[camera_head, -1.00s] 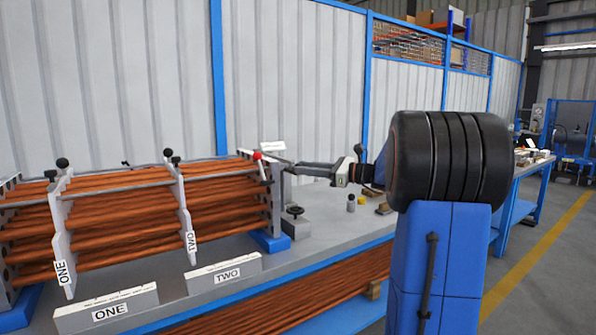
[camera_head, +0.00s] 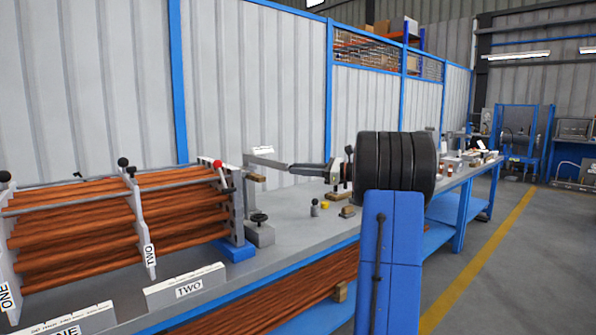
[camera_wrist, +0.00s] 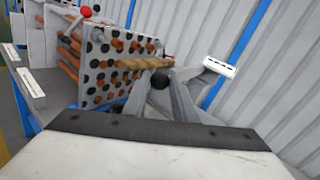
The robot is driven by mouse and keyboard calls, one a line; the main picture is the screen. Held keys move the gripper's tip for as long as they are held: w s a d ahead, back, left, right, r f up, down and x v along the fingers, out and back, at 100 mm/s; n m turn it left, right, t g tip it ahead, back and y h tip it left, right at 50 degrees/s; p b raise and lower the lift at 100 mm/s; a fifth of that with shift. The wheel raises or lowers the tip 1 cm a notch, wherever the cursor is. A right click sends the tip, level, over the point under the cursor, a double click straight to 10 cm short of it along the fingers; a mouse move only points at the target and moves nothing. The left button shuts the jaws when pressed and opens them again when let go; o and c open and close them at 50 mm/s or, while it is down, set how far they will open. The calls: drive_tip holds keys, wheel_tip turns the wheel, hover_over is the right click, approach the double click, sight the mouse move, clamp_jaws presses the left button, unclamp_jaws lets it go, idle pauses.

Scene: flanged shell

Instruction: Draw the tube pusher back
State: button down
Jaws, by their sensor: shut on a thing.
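The tube bundle's end plate (camera_wrist: 105,65) is full of holes with copper-coloured tube ends and dark openings. A tan wooden rod, apparently the tube pusher (camera_wrist: 140,63), stands out from that plate in the wrist view. It shows as a short tan piece (camera_head: 256,177) beside the plate in the head view. My gripper (camera_wrist: 162,80) is shut at the rod's outer end, its grey fingers converging around a dark round end. In the head view my gripper (camera_head: 258,163) reaches left towards the plate. The exact contact is too small to tell.
A lever with a red knob (camera_head: 217,164) stands by the end plate. A white label (camera_wrist: 220,67) is near my fingers. Small items, one yellow-topped (camera_head: 325,205), and a clamp with a black knob (camera_head: 259,217) sit on the bench. The blue-framed wall runs close behind.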

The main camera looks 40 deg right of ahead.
drive_tip(key=shift+d, duration=0.2)
drive_tip(key=c, duration=1.5)
unclamp_jaws()
drive_tip(key=shift+d, duration=0.1)
drive_tip(key=shift+o, duration=0.2)
drive_tip(key=v, duration=1.7)
drive_tip(key=shift+s, duration=0.2)
